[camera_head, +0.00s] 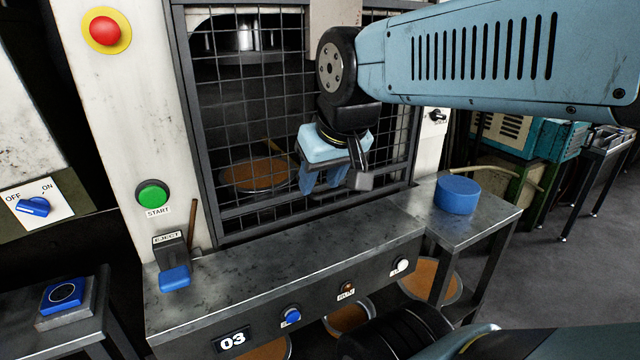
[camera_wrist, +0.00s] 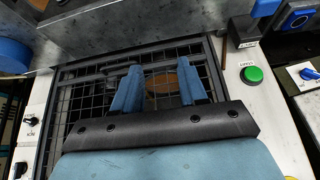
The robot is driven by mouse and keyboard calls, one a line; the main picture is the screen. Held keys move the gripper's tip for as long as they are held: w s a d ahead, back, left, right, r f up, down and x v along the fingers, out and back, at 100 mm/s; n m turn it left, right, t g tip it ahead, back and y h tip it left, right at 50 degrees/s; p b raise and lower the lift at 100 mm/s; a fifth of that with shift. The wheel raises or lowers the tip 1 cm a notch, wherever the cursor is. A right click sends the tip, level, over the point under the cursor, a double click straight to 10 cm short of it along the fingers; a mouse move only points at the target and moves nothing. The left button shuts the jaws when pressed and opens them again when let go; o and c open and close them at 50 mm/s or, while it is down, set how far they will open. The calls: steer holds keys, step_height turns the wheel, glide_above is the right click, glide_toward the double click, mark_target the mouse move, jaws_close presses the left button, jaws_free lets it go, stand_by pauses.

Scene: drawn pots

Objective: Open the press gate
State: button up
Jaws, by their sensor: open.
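The press gate (camera_head: 235,118) is a dark framed wire-mesh panel across the front of the press. It looks closed, and its right part is hidden behind my arm. I cannot tell whether the fingers touch the mesh. I see no clear gate handle.
A metal ledge (camera_head: 250,258) runs below the gate, with a blue-tipped eject lever (camera_head: 174,278) at its left. A blue cylinder (camera_head: 457,194) stands on the right side table. A green start button (camera_head: 153,194) and red stop button (camera_head: 106,31) are on the left post.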

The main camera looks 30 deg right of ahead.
steer(key=m+g, duration=0.3)
steer(key=m, duration=1.5)
glide_above(334, 192)
steer(key=s, duration=0.3)
steer(key=s+x, duration=0.1)
steer(key=x, duration=1.9)
steer(key=shift+s+d, duration=0.1)
steer(key=shift+s, duration=0.2)
steer(key=shift+c, duration=0.3)
jaws_close()
